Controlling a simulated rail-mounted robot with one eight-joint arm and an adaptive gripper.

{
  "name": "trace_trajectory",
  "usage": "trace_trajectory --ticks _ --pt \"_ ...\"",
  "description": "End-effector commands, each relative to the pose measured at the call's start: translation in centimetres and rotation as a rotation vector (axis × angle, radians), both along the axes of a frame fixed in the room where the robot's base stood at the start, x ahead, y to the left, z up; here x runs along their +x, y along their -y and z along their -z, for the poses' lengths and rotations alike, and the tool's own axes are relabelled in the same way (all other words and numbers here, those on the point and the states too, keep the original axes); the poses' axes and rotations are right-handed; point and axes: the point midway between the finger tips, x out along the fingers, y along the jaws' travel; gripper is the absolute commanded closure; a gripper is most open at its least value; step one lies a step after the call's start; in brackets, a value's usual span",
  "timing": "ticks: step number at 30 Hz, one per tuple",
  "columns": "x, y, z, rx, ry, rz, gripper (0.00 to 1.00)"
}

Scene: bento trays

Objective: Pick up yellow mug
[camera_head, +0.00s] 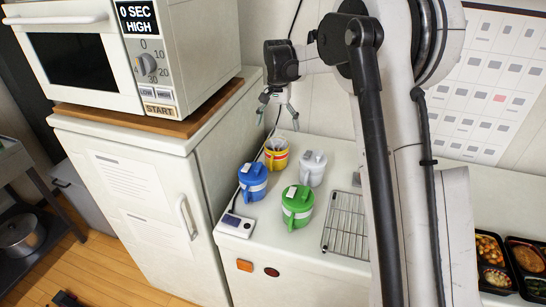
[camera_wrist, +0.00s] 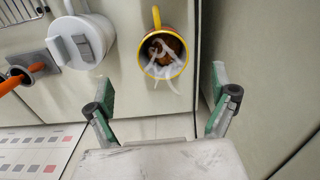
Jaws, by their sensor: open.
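The yellow mug (camera_head: 277,163) stands upright on the white counter, at the back of a group of lidded mugs. It is open at the top, with brown contents and pale wisps over it. In the wrist view the yellow mug (camera_wrist: 188,45) is at top centre, its handle pointing to the top edge. My gripper (camera_head: 277,116) is open and empty above the mug. In the wrist view my gripper (camera_wrist: 163,82) has its fingers wide apart, with the mug beyond the tips and in line with the gap between them.
Blue (camera_head: 253,185), white (camera_head: 313,168) and green (camera_head: 297,211) lidded mugs stand close by. The white cabinet (camera_head: 215,150) rises just left of the group, with the microwave (camera_head: 110,60) on top. A wire rack (camera_head: 345,225) and a small device (camera_head: 236,224) are on the counter.

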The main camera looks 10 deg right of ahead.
Motion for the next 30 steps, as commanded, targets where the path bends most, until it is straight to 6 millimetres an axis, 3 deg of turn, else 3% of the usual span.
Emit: trace_trajectory --ticks 12,23,30 --pt "0.0 0.0 6.7 0.000 0.000 0.000 0.08" --pt "0.1 -0.1 9.0 0.000 0.000 -0.001 0.08" --pt "0.3 -0.3 12.0 0.000 0.000 0.000 0.08"
